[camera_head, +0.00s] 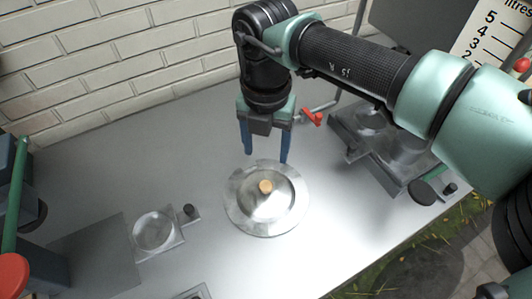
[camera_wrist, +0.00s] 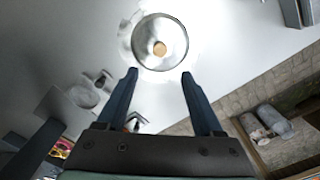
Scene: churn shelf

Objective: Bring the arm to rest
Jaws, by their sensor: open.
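My gripper (camera_head: 266,158) hangs from the arm in the upper middle of the head view, with its two blue fingers pointing down and spread apart. It is open and nothing shows between the fingers. Below it, a round metal lid or plate (camera_head: 240,208) with a tan knob (camera_head: 265,186) lies on the grey table (camera_head: 190,130). In the wrist view my gripper (camera_wrist: 160,82) shows its two fingers apart, and the round lid (camera_wrist: 174,32) with its knob (camera_wrist: 160,48) lies beyond the fingertips. The fingers appear clear of the lid.
A small clear dish on a base (camera_head: 154,232) stands left of the lid. A dark grey block with round recesses (camera_head: 380,150) and a red-handled tap (camera_head: 312,118) are at right. A white brick wall (camera_head: 120,60) rises behind. Table is bare between the dish and wall.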

